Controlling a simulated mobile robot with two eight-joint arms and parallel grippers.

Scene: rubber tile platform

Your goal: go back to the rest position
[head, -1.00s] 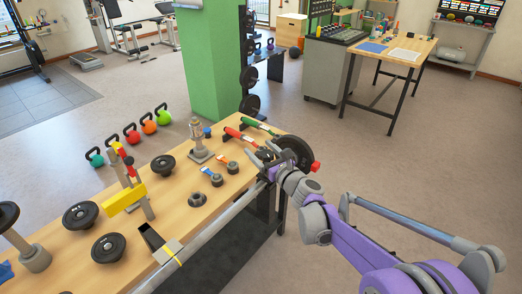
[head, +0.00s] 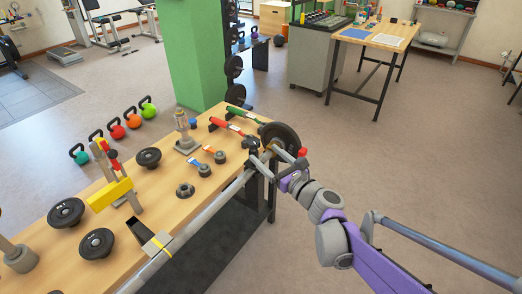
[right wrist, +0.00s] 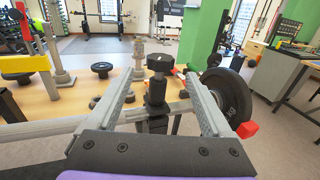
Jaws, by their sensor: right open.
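My right gripper (head: 265,165) is open at the right end of the workbench (head: 150,185), close to the grey bar (head: 205,215). In the right wrist view its two fingers (right wrist: 160,85) are spread apart with nothing gripped. A black knob on a post (right wrist: 158,65) shows between them, by the bar; whether the fingers straddle it is hard to tell. A black weight plate (head: 281,139) with a red end piece (head: 302,152) is at the bar's right end, just beyond the gripper. My left gripper is not in view.
Kettlebells (head: 116,128) stand behind. A green pillar (head: 195,60) rises beyond.

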